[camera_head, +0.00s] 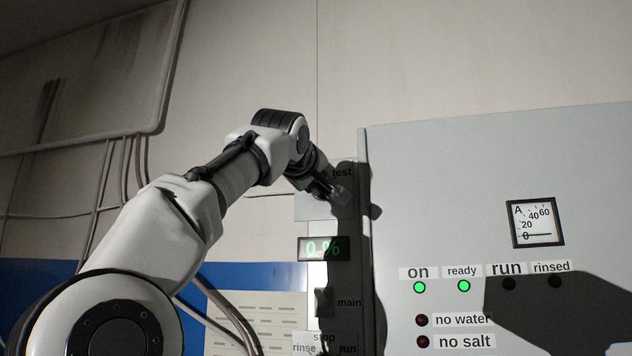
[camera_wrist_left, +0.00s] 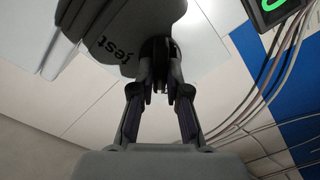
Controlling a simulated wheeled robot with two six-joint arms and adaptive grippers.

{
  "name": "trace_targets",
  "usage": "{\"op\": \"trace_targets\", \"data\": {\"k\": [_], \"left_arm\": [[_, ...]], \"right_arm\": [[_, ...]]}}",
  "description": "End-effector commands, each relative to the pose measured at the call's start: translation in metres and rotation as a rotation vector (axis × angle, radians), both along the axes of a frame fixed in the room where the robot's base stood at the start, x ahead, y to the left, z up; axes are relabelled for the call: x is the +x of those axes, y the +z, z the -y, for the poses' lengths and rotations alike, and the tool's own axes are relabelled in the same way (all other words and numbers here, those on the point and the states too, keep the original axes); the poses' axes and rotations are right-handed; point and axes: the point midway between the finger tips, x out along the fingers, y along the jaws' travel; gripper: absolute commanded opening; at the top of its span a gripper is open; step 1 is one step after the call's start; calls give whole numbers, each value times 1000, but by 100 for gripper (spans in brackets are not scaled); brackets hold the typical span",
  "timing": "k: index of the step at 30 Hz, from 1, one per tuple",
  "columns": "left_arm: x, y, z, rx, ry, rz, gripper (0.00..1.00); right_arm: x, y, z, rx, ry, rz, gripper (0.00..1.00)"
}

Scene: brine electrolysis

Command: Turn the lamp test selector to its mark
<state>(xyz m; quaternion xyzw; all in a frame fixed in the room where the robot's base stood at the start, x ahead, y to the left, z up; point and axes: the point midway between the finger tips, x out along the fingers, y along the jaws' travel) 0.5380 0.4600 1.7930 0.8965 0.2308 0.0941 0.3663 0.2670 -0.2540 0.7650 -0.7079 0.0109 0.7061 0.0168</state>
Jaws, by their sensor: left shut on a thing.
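The lamp test selector (camera_wrist_left: 158,48) is a small dark knob below the label "test" in the head view; the label also shows in the left wrist view. My left gripper (camera_head: 338,194) reaches the narrow side panel there. In the left wrist view its two fingers (camera_wrist_left: 160,82) are shut on the dark knob, one on each side. The knob's pointer and its mark are hidden by the fingers and shadow. My right gripper is in neither view.
Below the selector are a green "0.%" display (camera_head: 323,249), a main switch (camera_head: 323,301) and a stop/rinse/run label. The large grey cabinet (camera_head: 450,190) on the right has a dial gauge (camera_head: 535,222), lit green "on" and "ready" lamps, and dark others. Pipes and cables line the left wall.

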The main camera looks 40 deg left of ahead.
Motion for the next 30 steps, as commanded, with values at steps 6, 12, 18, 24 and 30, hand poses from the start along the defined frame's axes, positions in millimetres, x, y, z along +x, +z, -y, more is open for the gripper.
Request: {"op": "trace_targets", "data": {"k": [6, 12, 18, 24, 30], "left_arm": [[-1, 4, 0, 55, 0, -21, 0], [-1, 4, 0, 163, 1, -79, 0], [0, 5, 1, 316, 1, -163, 0], [0, 5, 1, 483, 3, -255, 0], [0, 5, 2, 649, 3, -347, 0]], "right_arm": [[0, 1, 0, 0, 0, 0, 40], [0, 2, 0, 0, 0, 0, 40], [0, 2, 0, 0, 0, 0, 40], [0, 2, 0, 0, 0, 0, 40], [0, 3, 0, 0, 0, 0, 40]]}}
